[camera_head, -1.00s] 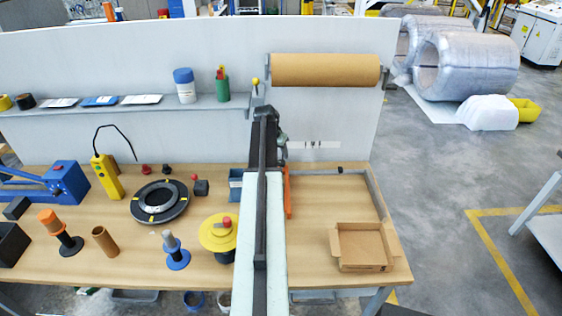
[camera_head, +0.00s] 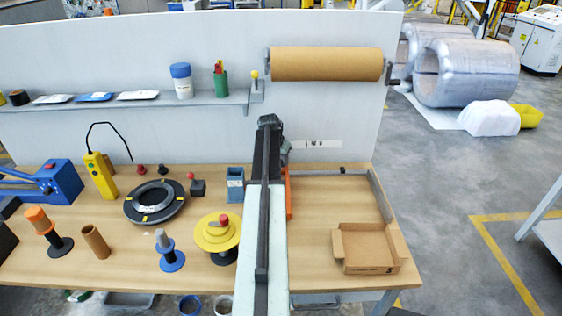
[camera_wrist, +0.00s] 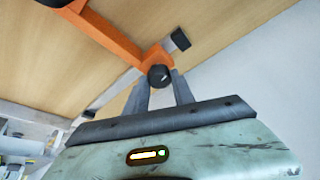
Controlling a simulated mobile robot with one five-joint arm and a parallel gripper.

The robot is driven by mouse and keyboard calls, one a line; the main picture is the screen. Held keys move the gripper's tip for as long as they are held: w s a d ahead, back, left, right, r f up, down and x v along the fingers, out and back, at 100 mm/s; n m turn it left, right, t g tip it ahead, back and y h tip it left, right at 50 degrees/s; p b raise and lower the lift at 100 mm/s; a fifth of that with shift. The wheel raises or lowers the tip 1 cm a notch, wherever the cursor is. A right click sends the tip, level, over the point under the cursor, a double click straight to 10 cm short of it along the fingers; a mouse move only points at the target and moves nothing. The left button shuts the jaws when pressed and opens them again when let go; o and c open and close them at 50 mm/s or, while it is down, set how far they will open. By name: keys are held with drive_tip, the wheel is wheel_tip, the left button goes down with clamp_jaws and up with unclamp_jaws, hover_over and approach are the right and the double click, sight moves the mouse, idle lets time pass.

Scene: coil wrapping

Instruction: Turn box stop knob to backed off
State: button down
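In the wrist view a round dark knob (camera_wrist: 159,76) sits at the joint of an orange bar (camera_wrist: 112,36). The two fingers of my gripper (camera_wrist: 160,84) are apart, with their tips at either side of this knob. I cannot tell whether they press on it. In the head view the orange bar (camera_head: 289,196) stands just right of my arm, at the left end of a grey rail frame (camera_head: 312,172). My gripper and the knob are hidden there behind my arm. A small dark block (camera_head: 342,170) sits on the rail.
An open cardboard box (camera_head: 366,248) lies at the table's front right. Left of my arm are a yellow spool (camera_head: 217,232), a dark ring (camera_head: 155,201) and a blue holder (camera_head: 235,184). A brown paper roll (camera_head: 327,64) hangs on the back panel.

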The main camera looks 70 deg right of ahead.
drive_tip(key=n, duration=0.2)
drive_tip(key=n+t, duration=0.2)
drive_tip(key=n, duration=0.1)
drive_tip(key=shift+s+n, duration=0.25)
drive_tip(key=shift+n, duration=0.05)
drive_tip(key=n, duration=0.2)
drive_tip(key=n+t+y, duration=0.1)
drive_tip(key=n, duration=0.1)
drive_tip(key=shift+n+t, duration=0.3)
drive_tip(key=shift+n, duration=0.1)
drive_tip(key=shift+y, duration=0.3)
drive_tip(key=c, duration=1.1)
unclamp_jaws()
drive_tip(key=shift+d, duration=0.1)
